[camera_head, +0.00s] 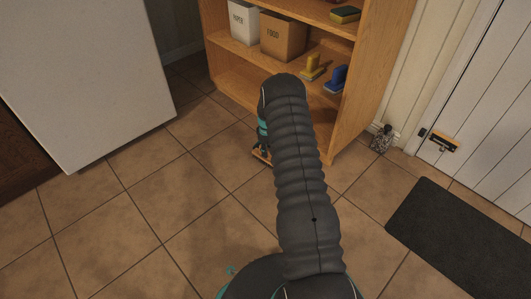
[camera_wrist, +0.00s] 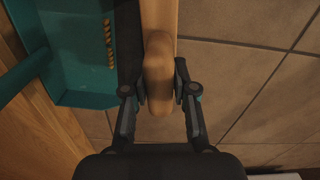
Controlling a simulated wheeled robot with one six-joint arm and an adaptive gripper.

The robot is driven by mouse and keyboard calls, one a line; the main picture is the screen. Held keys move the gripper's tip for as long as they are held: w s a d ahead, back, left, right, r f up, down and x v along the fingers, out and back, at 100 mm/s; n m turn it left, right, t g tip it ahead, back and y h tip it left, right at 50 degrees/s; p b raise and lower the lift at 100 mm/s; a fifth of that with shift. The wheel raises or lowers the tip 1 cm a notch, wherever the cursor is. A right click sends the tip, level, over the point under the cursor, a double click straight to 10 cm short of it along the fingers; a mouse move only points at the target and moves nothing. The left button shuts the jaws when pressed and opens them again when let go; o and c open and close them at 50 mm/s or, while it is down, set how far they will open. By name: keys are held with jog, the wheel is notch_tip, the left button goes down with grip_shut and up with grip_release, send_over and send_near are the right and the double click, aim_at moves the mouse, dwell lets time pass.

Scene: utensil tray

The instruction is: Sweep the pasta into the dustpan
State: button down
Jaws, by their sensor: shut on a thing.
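The teal dustpan (camera_wrist: 75,60) lies at the upper left of the wrist view, its handle (camera_wrist: 22,72) toward the left edge. Several small brown pieces of pasta (camera_wrist: 109,45) lie in a row on the dustpan, near its right side. The brush (camera_wrist: 160,20) has a light wooden body and dark bristles (camera_wrist: 129,40), which are right beside the pasta. My gripper (camera_wrist: 157,88) is shut on the brush's wooden handle. In the head view my arm hides most of the gripper and the dustpan; a bit of the brush (camera_head: 261,157) shows left of the arm.
A wooden shelf (camera_head: 345,120) stands close behind my gripper, holding boxes (camera_head: 284,37) and blue (camera_head: 336,78) and yellow (camera_head: 313,67) items. A white cabinet (camera_head: 85,70) is at left, a dark mat (camera_head: 445,235) at right. The tiled floor (camera_head: 130,220) at front left is clear.

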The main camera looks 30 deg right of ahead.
jog(key=shift+w+d+r, duration=0.1)
jog(key=shift+w+d, duration=0.25)
jog(key=shift+d, duration=0.4)
jog(key=shift+w+d+f, duration=0.1)
jog(key=shift+w+d, duration=0.25)
jog(key=shift+d, duration=0.35)
jog(key=shift+w+d+r, duration=0.1)
jog(key=shift+w+d, duration=0.25)
jog(key=shift+d, duration=0.4)
notch_tip(320, 180, up, 8)
jog(key=p, duration=0.2)
jog(key=shift+f+p, duration=0.2)
jog(key=shift+p, duration=0.15)
jog(key=s+a+p, duration=0.1)
jog(key=s+a, duration=0.3)
jog(key=a, duration=0.5)
jog(key=shift+s+p, duration=0.2)
jog(key=shift+p, duration=0.1)
jog(key=shift+a, duration=0.1)
